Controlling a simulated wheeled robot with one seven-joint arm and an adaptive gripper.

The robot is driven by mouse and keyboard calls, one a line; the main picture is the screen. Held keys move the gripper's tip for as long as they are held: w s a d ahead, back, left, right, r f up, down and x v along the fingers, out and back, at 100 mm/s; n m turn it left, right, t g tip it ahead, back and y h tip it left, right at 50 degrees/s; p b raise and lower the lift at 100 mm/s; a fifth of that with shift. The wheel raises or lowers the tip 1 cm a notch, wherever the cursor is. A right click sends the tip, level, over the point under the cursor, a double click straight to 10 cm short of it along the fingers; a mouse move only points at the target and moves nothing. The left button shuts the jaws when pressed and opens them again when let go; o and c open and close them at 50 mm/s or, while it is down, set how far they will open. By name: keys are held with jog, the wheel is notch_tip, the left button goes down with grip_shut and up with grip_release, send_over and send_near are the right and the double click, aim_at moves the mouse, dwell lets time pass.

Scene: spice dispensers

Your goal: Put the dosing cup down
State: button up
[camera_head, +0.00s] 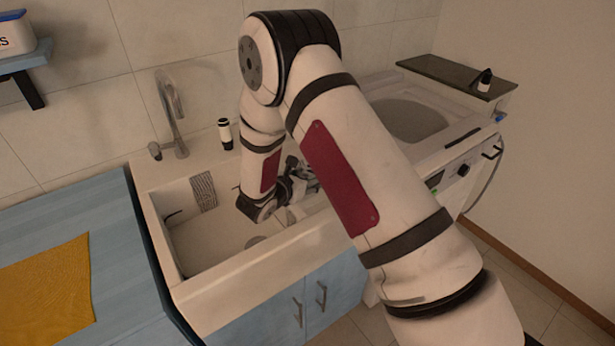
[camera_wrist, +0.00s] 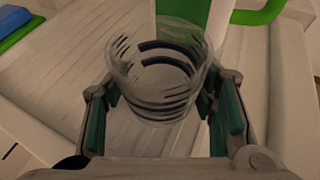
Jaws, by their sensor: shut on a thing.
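The dosing cup (camera_wrist: 158,75) is a clear cup with dark markings. In the wrist view it sits between the green-padded fingers of my gripper (camera_wrist: 163,112), which is shut on it. Its open rim faces the camera, and a pale ribbed surface (camera_wrist: 60,75) shows behind it. I cannot tell how far the cup is from that surface. In the head view my gripper (camera_head: 300,180) is over the right part of the sink area, mostly behind my arm. The cup cannot be made out there.
An orange cloth (camera_head: 45,295) lies on the blue counter (camera_head: 95,205) at left. A dark shelf (camera_head: 450,75) holds a small dark bottle (camera_head: 485,80).

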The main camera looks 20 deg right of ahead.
jog(key=shift+f, duration=0.3)
